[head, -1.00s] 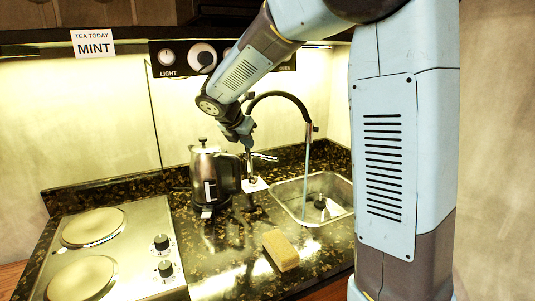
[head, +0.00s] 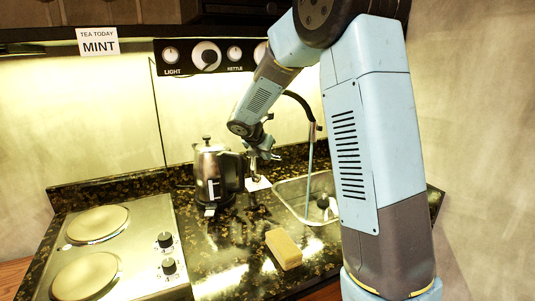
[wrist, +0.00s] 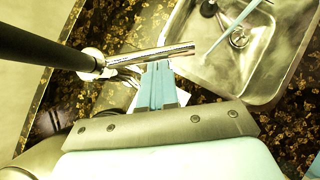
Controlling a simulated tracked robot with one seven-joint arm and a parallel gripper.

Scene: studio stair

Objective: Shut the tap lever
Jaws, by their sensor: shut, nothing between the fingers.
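The tap has a black curved spout (head: 298,100), and a pale blue stream of water (head: 309,165) falls from it into the sink. In the wrist view, the chrome tap lever (wrist: 182,50) sticks out to the right from a round chrome body (wrist: 92,60). My gripper (wrist: 157,66) is shut, with its blue fingers side by side and empty. Its fingertips are right at the lever's side, near the middle of its length; I cannot tell whether they touch.
A steel kettle (head: 212,170) stands close to the left of my gripper. The steel sink (head: 290,193) lies to the right, partly behind my arm. A sponge (head: 283,248) lies in front on the dark counter. A hob (head: 140,245) is at left.

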